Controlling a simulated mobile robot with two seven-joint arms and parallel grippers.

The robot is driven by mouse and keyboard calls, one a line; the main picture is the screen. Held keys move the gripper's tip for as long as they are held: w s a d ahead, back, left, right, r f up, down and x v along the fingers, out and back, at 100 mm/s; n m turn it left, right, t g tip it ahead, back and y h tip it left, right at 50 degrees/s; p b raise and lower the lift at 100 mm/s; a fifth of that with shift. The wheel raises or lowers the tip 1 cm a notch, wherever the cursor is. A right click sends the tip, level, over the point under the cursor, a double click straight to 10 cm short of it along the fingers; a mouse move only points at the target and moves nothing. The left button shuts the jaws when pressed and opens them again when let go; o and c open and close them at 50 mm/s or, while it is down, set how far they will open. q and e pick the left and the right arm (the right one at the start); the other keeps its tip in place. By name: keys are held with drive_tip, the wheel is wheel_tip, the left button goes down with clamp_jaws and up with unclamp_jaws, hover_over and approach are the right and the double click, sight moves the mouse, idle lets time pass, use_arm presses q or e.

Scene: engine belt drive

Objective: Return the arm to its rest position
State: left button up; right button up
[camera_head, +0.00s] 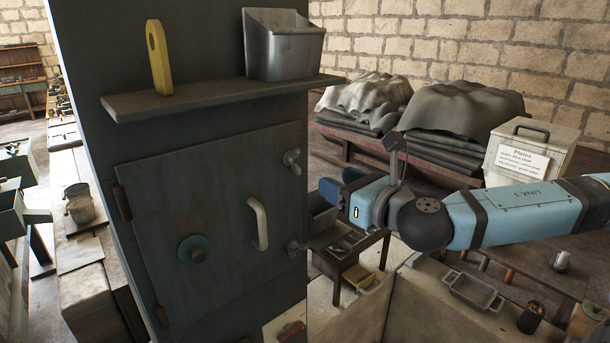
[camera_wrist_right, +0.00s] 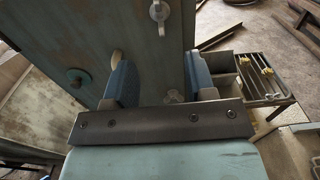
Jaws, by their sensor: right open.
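My right arm (camera_head: 515,213) reaches in from the right in the head view, light blue with dark joints. Its right gripper (camera_head: 340,184) points left, near the right edge of the grey cabinet. In the right wrist view the two blue fingers of the gripper (camera_wrist_right: 160,80) stand wide apart with nothing between them. The cabinet door (camera_head: 215,200) looks shut, with a pale handle (camera_head: 258,223), a round teal knob (camera_head: 193,249) and latches on its right side. The cabinet fills the left part of the wrist view. My left gripper is not in view.
A shelf (camera_head: 220,95) above the door carries a yellow piece (camera_head: 158,57) and a metal bin (camera_head: 283,44). A labelled box (camera_head: 530,152) and covered stacks stand behind my right arm. A low table (camera_head: 345,255) is below the gripper; a metal tray (camera_head: 473,291) lies lower right.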

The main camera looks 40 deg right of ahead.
drive_tip(key=a+f+m+g+y, duration=0.1)
drive_tip(key=a+f+m, duration=0.2)
drive_tip(key=f+m, duration=0.35)
drive_tip(key=w+a+f+m+g+y, duration=0.1)
drive_tip(key=a+f+m+g, duration=0.15)
drive_tip(key=f, duration=0.65)
drive_tip(key=a+f+m+g+y, duration=0.1)
drive_tip(key=a+f+m, duration=0.35)
drive_tip(key=f, duration=0.35)
drive_tip(key=s+a+f+m, duration=0.2)
drive_tip(key=s+f+m, duration=0.3)
drive_tip(key=f+m, duration=0.2)
drive_tip(key=s+a+f+m+g, duration=0.1)
drive_tip(key=s+a+f+m, duration=0.2)
drive_tip(key=s+f+m, duration=0.3)
drive_tip(key=s+a+f+m+g+h, duration=0.1)
drive_tip(key=s+f+m, duration=0.4)
drive_tip(key=f, duration=0.6)
drive_tip(key=a+m, duration=0.1)
drive_tip(key=m, duration=0.1)
drive_tip(key=shift+s+a+f+m, duration=0.15)
drive_tip(key=shift+a+f+m, duration=0.15)
drive_tip(key=shift+f+m, duration=0.1)
drive_tip(key=shift+g, duration=0.25)
